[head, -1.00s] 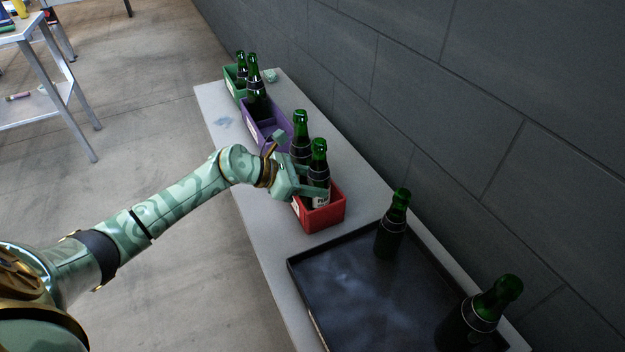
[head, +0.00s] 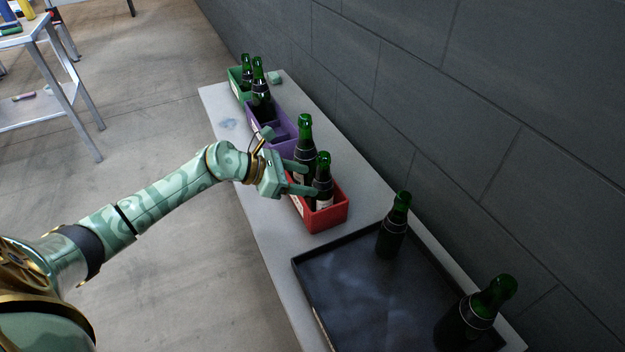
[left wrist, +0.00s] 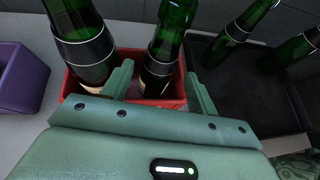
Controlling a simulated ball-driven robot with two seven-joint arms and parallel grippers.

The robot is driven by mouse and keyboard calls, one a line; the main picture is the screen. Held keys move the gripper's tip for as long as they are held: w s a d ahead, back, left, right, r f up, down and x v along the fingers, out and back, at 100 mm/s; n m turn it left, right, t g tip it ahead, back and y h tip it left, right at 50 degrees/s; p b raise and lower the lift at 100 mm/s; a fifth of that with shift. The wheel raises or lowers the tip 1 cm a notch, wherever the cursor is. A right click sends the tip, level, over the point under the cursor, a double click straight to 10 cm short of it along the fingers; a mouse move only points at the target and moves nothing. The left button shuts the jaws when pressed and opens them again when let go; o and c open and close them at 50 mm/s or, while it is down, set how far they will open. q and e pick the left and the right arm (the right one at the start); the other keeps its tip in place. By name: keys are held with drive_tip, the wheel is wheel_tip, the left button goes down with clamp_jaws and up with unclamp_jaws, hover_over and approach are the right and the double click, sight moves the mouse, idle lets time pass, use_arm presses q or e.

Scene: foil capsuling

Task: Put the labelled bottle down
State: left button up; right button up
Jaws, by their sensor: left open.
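The labelled bottle (head: 324,184), dark green with a pale label low on its body, stands in the red crate (head: 328,219) at its near end. My left gripper (head: 308,179) is open, with one finger on each side of this bottle. In the left wrist view the bottle (left wrist: 162,58) shows between the two spread fingers (left wrist: 158,78), and its lower part is hidden in the crate. A second green bottle (head: 304,150) stands behind it in the same crate, just outside the fingers. My right gripper is not in view.
A dark tray (head: 345,300) with two green bottles (head: 391,238) lies nearer on the bench. A purple crate (head: 283,148) and a green crate (head: 237,88) stand farther along, with bottles in them. A block wall (head: 450,110) runs along the right.

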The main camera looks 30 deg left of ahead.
use_arm(q)
drive_tip(key=p+v, duration=0.2)
drive_tip(key=v, duration=0.6)
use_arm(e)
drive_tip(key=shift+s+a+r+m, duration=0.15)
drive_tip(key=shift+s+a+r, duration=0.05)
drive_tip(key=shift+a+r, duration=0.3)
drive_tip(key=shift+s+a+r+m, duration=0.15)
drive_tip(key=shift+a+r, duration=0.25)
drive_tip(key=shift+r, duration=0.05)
